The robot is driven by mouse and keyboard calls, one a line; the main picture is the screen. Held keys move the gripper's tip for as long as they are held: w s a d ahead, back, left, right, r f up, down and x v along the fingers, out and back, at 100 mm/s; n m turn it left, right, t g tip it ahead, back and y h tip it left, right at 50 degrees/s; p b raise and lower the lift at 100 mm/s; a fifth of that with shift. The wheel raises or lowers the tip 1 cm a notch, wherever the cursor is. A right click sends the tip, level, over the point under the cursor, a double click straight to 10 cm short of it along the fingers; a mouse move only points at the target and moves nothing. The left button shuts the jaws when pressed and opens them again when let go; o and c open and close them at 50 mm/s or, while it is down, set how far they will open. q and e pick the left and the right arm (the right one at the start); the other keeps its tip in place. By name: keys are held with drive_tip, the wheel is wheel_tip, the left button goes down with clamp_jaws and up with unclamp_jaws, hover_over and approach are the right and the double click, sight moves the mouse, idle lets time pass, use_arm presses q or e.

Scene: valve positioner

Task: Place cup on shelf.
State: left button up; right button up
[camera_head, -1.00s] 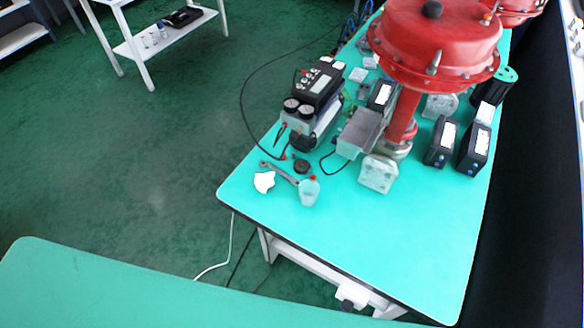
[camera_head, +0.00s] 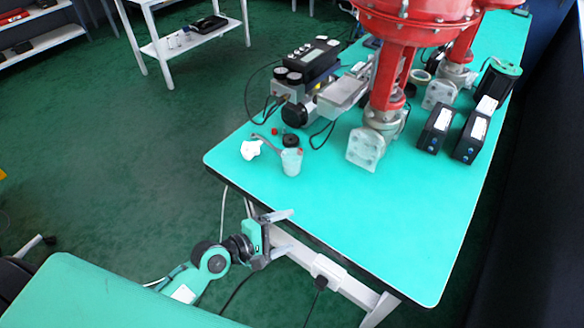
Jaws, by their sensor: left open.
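A pale, translucent cup (camera_head: 291,162) stands upright near the left front corner of the green workbench (camera_head: 330,215). A red bit shows at its rim. My left gripper (camera_head: 283,232) is open and empty. In the picture it is just below the workbench's front edge, below the cup and apart from it. A white shelf unit (camera_head: 190,38) stands at the back left with several small items and a dark item on its lower board. Another white shelf (camera_head: 40,42) is partly in view at the far left. My right gripper is out of view.
A white crumpled-looking object (camera_head: 250,149), a wrench (camera_head: 267,143) and a black round part (camera_head: 290,140) lie close to the cup. A black-topped device (camera_head: 307,65) and a red valve actuator (camera_head: 400,30) stand behind. The bench's front right is clear.

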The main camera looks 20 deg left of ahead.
use_arm(q)
drive_tip(key=w+a+r+n+t, duration=0.2)
drive_tip(key=w+n, duration=0.2)
drive_tip(key=n, duration=0.2)
drive_tip(key=n+t+y, duration=0.3)
drive_tip(key=n+t, duration=0.1)
drive_tip(key=n, duration=0.7)
approach(285, 163)
drive_tip(key=shift+s+f, duration=0.1)
drive_tip(key=shift+s, duration=0.3)
drive_tip(key=shift+w, duration=0.35)
drive_tip(key=p+x, duration=0.1)
drive_tip(key=x, duration=0.5)
drive_tip(key=shift+w+p, duration=0.25)
drive_tip(key=shift+p, duration=0.1)
drive_tip(key=shift+x, duration=1)
drive_tip(key=x, duration=0.3)
drive_tip(key=shift+w+d+p, duration=0.1)
drive_tip(key=shift+d+p, duration=0.1)
drive_tip(key=shift+p, duration=0.2)
drive_tip(key=shift+w+d, duration=0.2)
drive_tip(key=shift+w, duration=0.3)
drive_tip(key=c, duration=1)
drive_tip(key=shift+c, duration=0.6)
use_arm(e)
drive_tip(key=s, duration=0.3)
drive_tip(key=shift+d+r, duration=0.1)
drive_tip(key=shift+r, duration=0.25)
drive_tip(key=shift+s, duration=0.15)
